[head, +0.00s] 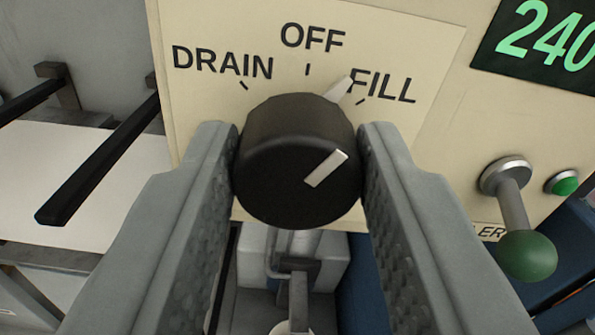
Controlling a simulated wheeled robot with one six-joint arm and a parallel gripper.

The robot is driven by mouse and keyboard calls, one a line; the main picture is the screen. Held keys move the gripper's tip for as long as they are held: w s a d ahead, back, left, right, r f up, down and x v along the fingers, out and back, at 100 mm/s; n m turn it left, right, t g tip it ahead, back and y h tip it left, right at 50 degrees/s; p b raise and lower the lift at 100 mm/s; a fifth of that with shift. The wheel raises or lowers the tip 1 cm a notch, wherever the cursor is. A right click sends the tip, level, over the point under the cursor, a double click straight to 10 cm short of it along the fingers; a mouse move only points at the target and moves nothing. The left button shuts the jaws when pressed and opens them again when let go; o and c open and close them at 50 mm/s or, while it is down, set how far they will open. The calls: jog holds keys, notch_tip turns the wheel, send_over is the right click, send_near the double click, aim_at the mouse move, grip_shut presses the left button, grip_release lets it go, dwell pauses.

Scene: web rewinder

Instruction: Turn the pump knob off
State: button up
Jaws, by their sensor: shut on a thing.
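The black round pump knob (290,160) sits on a cream panel (420,40) in the middle of the head view. The panel is marked DRAIN at left, OFF at top and FILL at right, each with a short tick. The white line on the knob's face slants up to the right, and its pale pointer (338,90) lies between the OFF and FILL ticks, nearer FILL. My gripper (298,165) has one grey finger on each side of the knob and is shut on it. The knob's lower mounting is hidden.
A lever with a green ball (527,254) and a green button (566,184) are at the right. A display (545,38) reads 240 at upper right. Dark bars (100,165) stick out over a white surface (35,180) at the left.

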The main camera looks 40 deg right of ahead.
jog(key=n, duration=0.5)
jog(key=shift+n, duration=0.4)
dwell(0.3)
jog(key=o, duration=1)
jog(key=shift+c, duration=0.2)
jog(key=v, duration=1.7)
jog(key=shift+s+a, duration=0.15)
jog(key=shift+a, duration=0.05)
jog(key=shift+f, duration=0.1)
